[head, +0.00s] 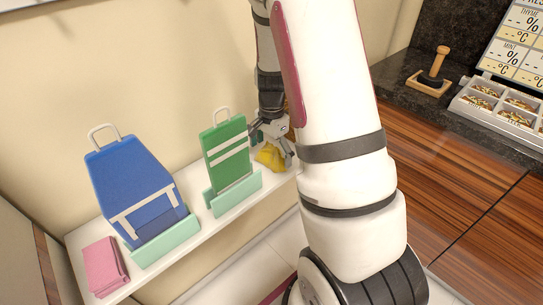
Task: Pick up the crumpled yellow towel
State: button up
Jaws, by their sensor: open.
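The crumpled yellow towel (269,157) lies at the right end of a white shelf, just right of a green board. My gripper (273,147) points down over the towel, with its fingers spread around or just above it. The gripper is open. Whether the fingers touch the towel cannot be told from this view. My arm hides the area right of the towel and part of the gripper.
The green board (226,152) stands in a mint holder, close left of my gripper. A blue board (128,180) and a folded pink towel (105,267) are farther left on the shelf (196,226). The wall is close behind. A dark counter (399,66) is at right.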

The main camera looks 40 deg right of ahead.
jog(key=c, duration=1.2)
jog(key=shift+r, duration=0.15)
